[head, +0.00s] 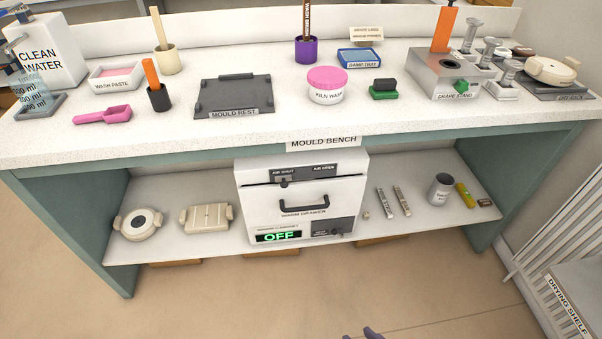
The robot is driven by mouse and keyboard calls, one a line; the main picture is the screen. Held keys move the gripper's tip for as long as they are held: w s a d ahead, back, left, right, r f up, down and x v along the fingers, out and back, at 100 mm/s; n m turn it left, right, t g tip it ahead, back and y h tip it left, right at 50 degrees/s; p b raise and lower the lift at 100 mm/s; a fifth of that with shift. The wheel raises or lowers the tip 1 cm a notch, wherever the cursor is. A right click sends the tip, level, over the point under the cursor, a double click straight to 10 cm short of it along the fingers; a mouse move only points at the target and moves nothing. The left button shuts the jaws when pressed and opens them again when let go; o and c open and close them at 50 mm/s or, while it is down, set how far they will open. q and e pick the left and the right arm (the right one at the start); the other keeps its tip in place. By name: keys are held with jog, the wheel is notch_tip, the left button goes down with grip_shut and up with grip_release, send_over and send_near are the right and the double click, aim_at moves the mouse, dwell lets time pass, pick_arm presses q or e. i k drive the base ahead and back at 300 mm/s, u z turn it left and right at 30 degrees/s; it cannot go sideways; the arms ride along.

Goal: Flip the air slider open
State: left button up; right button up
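The air slider panel (318,171) is a grey strip along the top front of the white warm drawer unit (255,205), on the shelf under the bench. It is labelled "AIR SHUT" on the left and "AIR OPEN" on the right. A small slider knob (283,180) appears to sit toward the AIR SHUT side. A purple tip of what looks like my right gripper (361,334) just enters at the bottom edge, well below and apart from the unit. Most of it is out of frame. My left gripper is not in view.
The drawer front has a dark handle (304,203), a green "OFF" display (279,236) and a small dark control panel (333,229). The bench top (180,133) overhangs the shelf. Moulds (206,217) stand left, a metal cup (440,189) right. The floor in front is clear.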

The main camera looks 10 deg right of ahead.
aim_at(283, 179)
jog(key=k, duration=1.2)
jog(key=u, duration=0.85)
jog(key=i, duration=1.55)
jog(key=z, duration=0.4)
